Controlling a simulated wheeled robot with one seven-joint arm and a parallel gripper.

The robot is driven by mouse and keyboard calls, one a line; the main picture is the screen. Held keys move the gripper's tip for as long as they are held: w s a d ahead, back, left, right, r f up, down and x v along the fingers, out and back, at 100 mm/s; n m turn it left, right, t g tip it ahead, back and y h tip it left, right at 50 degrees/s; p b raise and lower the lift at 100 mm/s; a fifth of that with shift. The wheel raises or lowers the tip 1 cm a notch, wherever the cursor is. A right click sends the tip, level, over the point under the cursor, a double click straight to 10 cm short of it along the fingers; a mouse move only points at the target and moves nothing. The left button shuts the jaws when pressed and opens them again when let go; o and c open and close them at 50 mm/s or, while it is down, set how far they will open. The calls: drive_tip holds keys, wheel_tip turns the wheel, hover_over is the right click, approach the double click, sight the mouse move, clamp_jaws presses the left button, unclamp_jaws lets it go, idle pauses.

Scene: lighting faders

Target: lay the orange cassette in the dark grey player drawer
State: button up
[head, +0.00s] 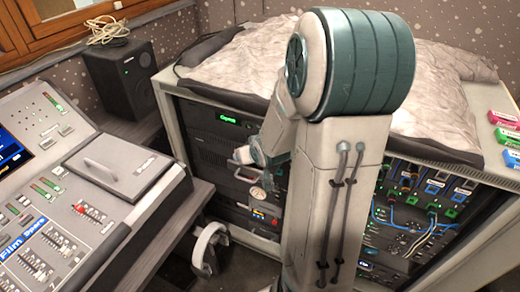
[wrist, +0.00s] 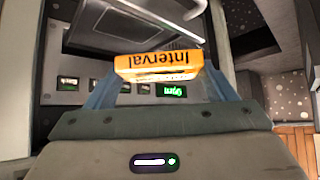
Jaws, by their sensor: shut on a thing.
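The orange cassette (wrist: 158,64), its label reading "Interval" upside down, is between the fingers of my gripper (wrist: 160,78) in the wrist view. My gripper is shut on it. A dark grey tray-like part with a pale metal rim (wrist: 128,28), which looks like the player drawer, lies beyond the cassette in the wrist view. I cannot tell whether the cassette touches it. In the head view my arm stands before the rack, its far end close to the rack front. The cassette and fingertips are hidden or too small to make out there.
The equipment rack (head: 190,135) has a dark cushion with a crumpled grey cover (head: 250,55) on top. A lighting console (head: 130,165) stands at left, with a black speaker (head: 122,80) behind it. Several coloured cassettes (head: 505,137) lie at the right edge. Blue cables hang from the rack front.

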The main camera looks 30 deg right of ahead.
drive_tip(key=w+d, duration=0.2)
drive_tip(key=d, duration=0.1)
drive_tip(key=w+d+p, duration=0.1)
drive_tip(key=shift+w+d, duration=0.25)
drive_tip(key=shift+d, duration=0.1)
wheel_tip(320, 180, down, 2)
drive_tip(key=shift+w+d+f+b, duration=0.1)
drive_tip(key=shift+w+f+b, duration=0.05)
drive_tip(key=shift+f+b, duration=0.15)
wheel_tip(320, 180, down, 4)
drive_tip(key=shift+r+b, duration=0.25)
drive_tip(key=shift+b, duration=0.05)
drive_tip(key=shift+w+d+f, duration=0.1)
drive_tip(key=shift+d+f, duration=0.1)
drive_tip(key=shift+f, duration=0.3)
drive_tip(key=shift+f, duration=0.1)
drive_tip(key=o, duration=0.6)
drive_tip(key=shift+f, duration=0.1)
drive_tip(key=shift+o, duration=0.9)
